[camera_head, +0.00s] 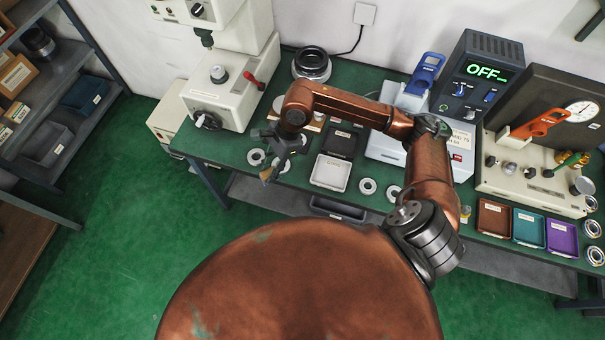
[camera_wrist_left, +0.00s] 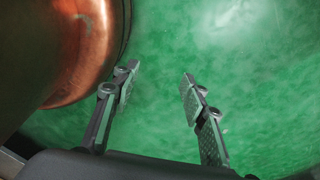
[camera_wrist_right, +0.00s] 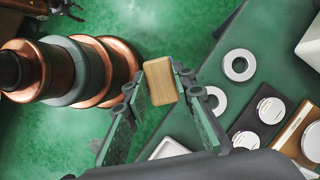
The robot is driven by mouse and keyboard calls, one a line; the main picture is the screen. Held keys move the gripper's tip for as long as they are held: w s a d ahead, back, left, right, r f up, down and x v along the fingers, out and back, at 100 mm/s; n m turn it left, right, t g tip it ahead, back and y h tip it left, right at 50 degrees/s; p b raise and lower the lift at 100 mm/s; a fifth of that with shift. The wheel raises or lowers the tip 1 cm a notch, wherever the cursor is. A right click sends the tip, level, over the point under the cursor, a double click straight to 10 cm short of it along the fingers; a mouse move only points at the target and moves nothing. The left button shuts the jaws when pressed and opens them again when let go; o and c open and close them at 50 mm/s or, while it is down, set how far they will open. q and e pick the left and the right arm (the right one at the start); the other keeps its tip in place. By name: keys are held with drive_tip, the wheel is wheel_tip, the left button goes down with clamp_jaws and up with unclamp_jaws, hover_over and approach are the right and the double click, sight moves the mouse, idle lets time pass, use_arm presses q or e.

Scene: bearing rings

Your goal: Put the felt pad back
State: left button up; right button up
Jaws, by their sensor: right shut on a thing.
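My right gripper (camera_head: 271,173) is shut on a small tan rectangular block, which I take to be the felt pad (camera_wrist_right: 160,80). In the right wrist view the block sits between the two fingertips, clear of other things. In the head view it shows as a small tan patch (camera_head: 266,175) below the fingers, near the bench's front edge. The pad's own place is not clear in these views. My left gripper (camera_wrist_left: 155,78) is open and empty above the green floor. It is outside the head view.
The green bench (camera_head: 385,170) carries a white tray (camera_head: 330,173), a black tray (camera_head: 341,142) and several metal rings (camera_head: 368,186). A grey-white press (camera_head: 222,90) stands at the back left. Brown (camera_head: 493,218), teal (camera_head: 529,229) and purple (camera_head: 562,238) trays line the right. Shelves (camera_head: 50,110) stand at left.

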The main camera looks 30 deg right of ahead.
drive_tip(key=m, duration=0.2)
drive_tip(key=a+m+t, duration=0.1)
drive_tip(key=m, duration=0.1)
drive_tip(key=w+m+t, duration=0.1)
drive_tip(key=m, duration=0.1)
drive_tip(key=shift+a+h, duration=0.15)
drive_tip(key=shift+h, duration=0.15)
drive_tip(key=m, duration=0.1)
drive_tip(key=m+t, duration=0.1)
drive_tip(key=m, duration=0.1)
drive_tip(key=shift+w+a+r+h+b, duration=0.1)
drive_tip(key=shift+w+h+b, duration=0.3)
drive_tip(key=shift+d, duration=0.2)
drive_tip(key=shift+m, duration=0.3)
drive_tip(key=d+f, duration=0.3)
drive_tip(key=d, duration=0.1)
drive_tip(key=d+f, duration=0.2)
drive_tip(key=d, duration=0.2)
drive_tip(key=s+d+f+p, duration=0.1)
drive_tip(key=d+f, duration=0.2)
drive_tip(key=d, duration=0.1)
drive_tip(key=shift+d+f, duration=0.6)
drive_tip(key=shift+f, duration=0.1)
drive_tip(key=shift+d+f, duration=0.15)
drive_tip(key=shift+f, duration=0.75)
drive_tip(key=shift+d+f, duration=0.1)
drive_tip(key=shift+f, duration=0.8)
